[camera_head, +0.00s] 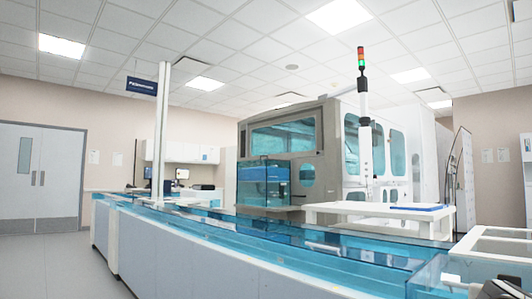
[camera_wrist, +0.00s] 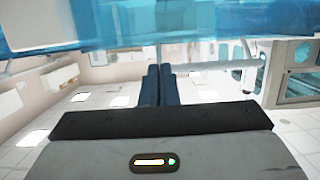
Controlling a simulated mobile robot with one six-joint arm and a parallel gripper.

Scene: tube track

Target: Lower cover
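In the wrist view, a translucent blue cover panel (camera_wrist: 215,18) spans the top of the picture, its lower edge just beyond my fingertips. My gripper (camera_wrist: 158,68) points toward that edge. Its two dark blue fingers lie side by side with almost no gap, and nothing shows between them. I cannot tell whether the tips touch the panel. In the head view, clear blue covering (camera_head: 270,232) runs along the long white track (camera_head: 200,262). A clear blue panel also shows at the lower right (camera_head: 428,276), where my gripper's fingers are not visible.
A large grey and white enclosed machine (camera_head: 290,150) stands behind the track, with a signal tower (camera_head: 363,110) in front of it. A white table (camera_head: 385,212) stands at the right. A white post (camera_head: 160,125) rises at the left. Open floor (camera_head: 50,270) lies at the left.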

